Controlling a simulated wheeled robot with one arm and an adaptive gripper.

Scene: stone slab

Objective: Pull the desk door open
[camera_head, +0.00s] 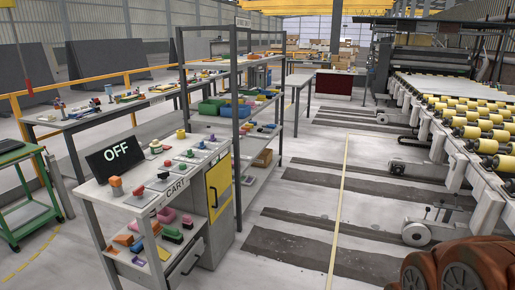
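The door looks shut or nearly so; I cannot tell if there is a small gap. A dark mark or handle (215,198) shows on the door. A grey drawer front (186,265) with a handle is low on the desk, left of the door. My gripper is not in view.
A black OFF sign (115,153) and small coloured items stand on the desk top. A tall shelf rack (238,130) stands right behind the desk. A roller conveyor (480,190) runs along the right. The floor aisle (315,215) between them is largely clear.

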